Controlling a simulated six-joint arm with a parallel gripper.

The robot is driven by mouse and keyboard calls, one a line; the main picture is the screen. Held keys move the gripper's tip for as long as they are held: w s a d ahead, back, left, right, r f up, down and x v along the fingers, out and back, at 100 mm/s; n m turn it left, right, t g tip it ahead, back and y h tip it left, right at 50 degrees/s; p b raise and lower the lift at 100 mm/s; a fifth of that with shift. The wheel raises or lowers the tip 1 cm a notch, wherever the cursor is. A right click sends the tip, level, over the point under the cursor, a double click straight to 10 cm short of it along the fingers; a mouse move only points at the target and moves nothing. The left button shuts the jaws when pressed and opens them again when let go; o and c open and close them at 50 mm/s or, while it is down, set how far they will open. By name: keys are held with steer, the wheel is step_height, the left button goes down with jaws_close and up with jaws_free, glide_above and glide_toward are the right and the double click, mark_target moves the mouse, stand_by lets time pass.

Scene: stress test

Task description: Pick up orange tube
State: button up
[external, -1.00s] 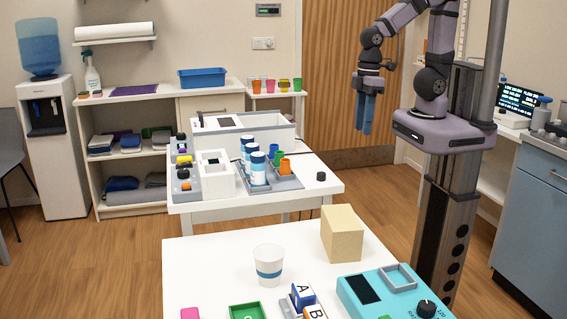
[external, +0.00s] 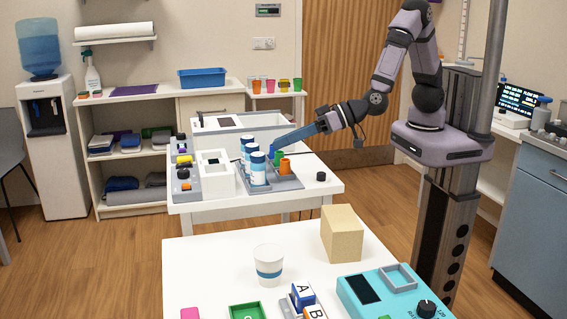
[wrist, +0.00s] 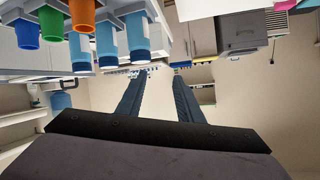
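The orange tube (external: 285,166) stands upright in a grey rack (external: 290,183) on the far white table, in front of a green tube (external: 278,156). The orange tube also shows at the top left of the wrist view (wrist: 82,14), outside the space between my fingers. My gripper (external: 274,146) reaches in from the right, with its blue fingers slanting down behind and above the orange tube. In the wrist view my two fingers (wrist: 159,76) are spread apart with nothing between them. In the external view the fingers overlap, and a blue tube is hard to separate from their tips.
A white device (external: 215,177) and a larger white box (external: 250,126) are near. A black knob (external: 321,176) lies to the right. The near table holds a paper cup (external: 268,265) and a beige block (external: 342,233).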

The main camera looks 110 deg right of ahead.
mark_target(285, 162)
steer(key=s+d+m+h+b, duration=0.2)
steer(key=s+d+m+h, duration=0.2)
steer(key=s+h, duration=0.5)
steer(key=shift+h, duration=0.5)
steer(key=f, duration=0.3)
steer(key=w+f, duration=0.1)
steer(key=f, duration=0.5)
steer(key=shift+w+d+f, duration=0.1)
steer(key=shift+w+f, duration=0.05)
steer(key=shift+f, duration=0.15)
steer(key=shift+f+p+x, duration=0.2)
steer(key=shift+p+x, duration=0.8)
steer(key=shift+x, duration=0.85)
steer(key=shift+f+p+x, duration=0.15)
steer(key=shift+p+x, duration=0.8)
steer(key=shift+x, duration=0.85)
steer(key=shift+d, duration=0.1)
steer(key=c, duration=0.8)
